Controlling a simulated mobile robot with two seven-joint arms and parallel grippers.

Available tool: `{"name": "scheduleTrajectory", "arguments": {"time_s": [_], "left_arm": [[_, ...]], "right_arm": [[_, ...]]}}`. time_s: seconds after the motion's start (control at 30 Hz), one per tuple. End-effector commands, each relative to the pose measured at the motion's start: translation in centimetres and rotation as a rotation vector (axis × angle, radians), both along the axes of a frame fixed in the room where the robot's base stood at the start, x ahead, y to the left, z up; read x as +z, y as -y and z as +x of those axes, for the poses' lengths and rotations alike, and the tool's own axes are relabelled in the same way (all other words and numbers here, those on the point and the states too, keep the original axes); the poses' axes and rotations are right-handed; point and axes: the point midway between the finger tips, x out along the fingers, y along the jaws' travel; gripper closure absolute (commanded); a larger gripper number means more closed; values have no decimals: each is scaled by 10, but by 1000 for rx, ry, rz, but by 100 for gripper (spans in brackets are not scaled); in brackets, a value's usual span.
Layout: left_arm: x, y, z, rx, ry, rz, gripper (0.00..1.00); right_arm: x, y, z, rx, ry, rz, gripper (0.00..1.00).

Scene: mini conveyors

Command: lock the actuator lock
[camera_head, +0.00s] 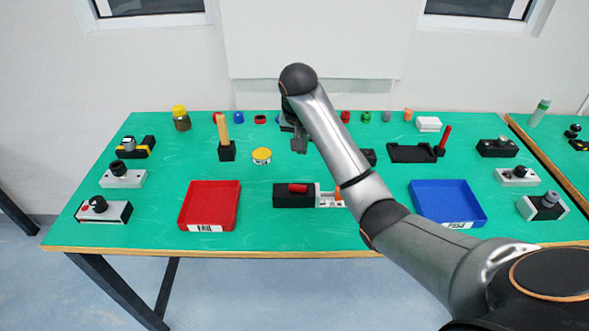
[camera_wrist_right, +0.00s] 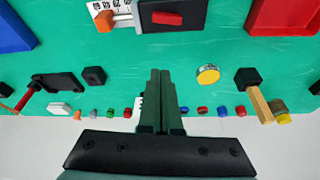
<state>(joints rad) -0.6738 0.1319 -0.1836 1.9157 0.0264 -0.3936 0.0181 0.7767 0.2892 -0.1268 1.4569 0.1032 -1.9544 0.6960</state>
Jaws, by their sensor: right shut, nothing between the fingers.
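At the front middle of the green table lies a black block (camera_head: 294,198) with a red handle on its top, likely the actuator lock. Beside it on its right is a white scaled plate (camera_head: 331,199) with an orange piece. In the right wrist view the block (camera_wrist_right: 180,20) is at the top, with the white plate (camera_wrist_right: 115,17) to its left. My right gripper (camera_head: 299,145) is above the table behind the block, apart from it. Its fingers (camera_wrist_right: 160,75) are together and empty. My left gripper is not in view.
A red tray (camera_head: 182,221) stands left of the block and a blue tray (camera_head: 483,216) to its right. A yellow-topped can (camera_head: 262,156) and a black stand (camera_head: 227,152) with a wooden stick are close by. Several small coloured parts line the back edge.

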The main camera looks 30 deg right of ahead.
Motion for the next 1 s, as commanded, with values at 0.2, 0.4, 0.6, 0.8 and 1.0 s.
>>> {"name": "scheduleTrajectory", "arguments": {"time_s": [0.2, 0.4, 0.6, 0.8, 1.0], "left_arm": [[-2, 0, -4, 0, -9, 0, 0], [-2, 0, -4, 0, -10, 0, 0], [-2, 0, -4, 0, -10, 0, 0], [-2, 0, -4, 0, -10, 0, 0], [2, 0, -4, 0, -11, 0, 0]], "right_arm": [[0, 0, 0, 0, 1, -1, 100], [-6, 2, 1, 1, -1, -1, 100], [-37, 8, 8, 0, -4, 0, 100], [-74, 17, 18, 0, -3, -2, 100], [-94, 17, 19, 4, 1, -2, 100]]}}
